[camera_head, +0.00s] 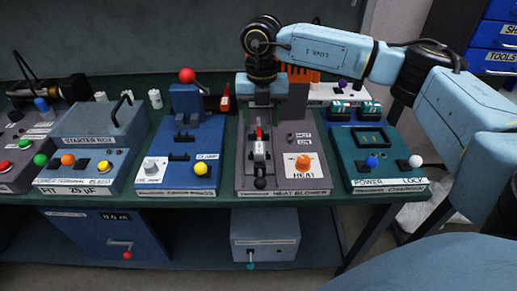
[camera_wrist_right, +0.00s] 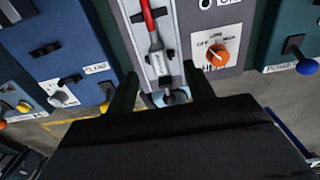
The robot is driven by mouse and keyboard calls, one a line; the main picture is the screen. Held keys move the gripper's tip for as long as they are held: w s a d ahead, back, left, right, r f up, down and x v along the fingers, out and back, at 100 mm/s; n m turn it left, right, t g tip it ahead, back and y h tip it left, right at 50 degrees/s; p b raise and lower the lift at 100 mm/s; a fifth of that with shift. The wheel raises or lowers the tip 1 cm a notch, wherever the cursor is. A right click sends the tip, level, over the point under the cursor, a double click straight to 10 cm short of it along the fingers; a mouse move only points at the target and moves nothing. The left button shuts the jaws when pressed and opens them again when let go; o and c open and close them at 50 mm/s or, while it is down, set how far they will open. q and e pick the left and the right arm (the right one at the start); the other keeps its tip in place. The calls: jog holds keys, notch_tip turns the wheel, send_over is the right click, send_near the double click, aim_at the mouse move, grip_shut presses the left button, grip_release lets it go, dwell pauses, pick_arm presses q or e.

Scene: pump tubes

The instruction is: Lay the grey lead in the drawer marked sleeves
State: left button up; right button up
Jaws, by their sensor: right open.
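My right gripper (camera_head: 260,108) reaches down over the grey heat blower unit (camera_head: 280,182), with its fingers apart. In the right wrist view its two fingertips (camera_wrist_right: 160,82) stand on either side of the lower end of a slim piece with a red upper part (camera_wrist_right: 149,18) and a pale grey lower part (camera_wrist_right: 157,62). I cannot tell if they touch it. No grey lead can be made out with certainty. Blue drawers (camera_head: 490,35) stand at the top right, cut off by the picture edge. One label begins "SH", one reads "TOOLS"; no "sleeves" label is readable. My left gripper is out of view.
A blue clamp unit (camera_head: 178,178) with a red-topped lever stands left of the heat blower, and a teal power unit (camera_head: 375,180) stands right. The starter box (camera_head: 95,130) is further left. A crank box (camera_head: 115,238) and another box (camera_head: 264,235) sit below.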

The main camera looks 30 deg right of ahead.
aim_at(259, 142)
jog(key=f, duration=0.2)
jog(key=shift+d+f, duration=0.2)
jog(key=shift+f, duration=0.4)
jog(key=shift+a+f, duration=0.1)
jog(key=shift+f, duration=0.15)
jog(key=f, duration=0.3)
jog(key=shift+w+a+f+b, duration=0.1)
jog(key=shift+a+f+b, duration=0.2)
jog(key=shift+b, duration=0.1)
jog(key=shift+f, duration=0.55)
grip_shut()
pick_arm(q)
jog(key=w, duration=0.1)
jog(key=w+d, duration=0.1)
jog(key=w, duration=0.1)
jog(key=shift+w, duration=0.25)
pick_arm(e)
jog(key=shift+r, duration=0.2)
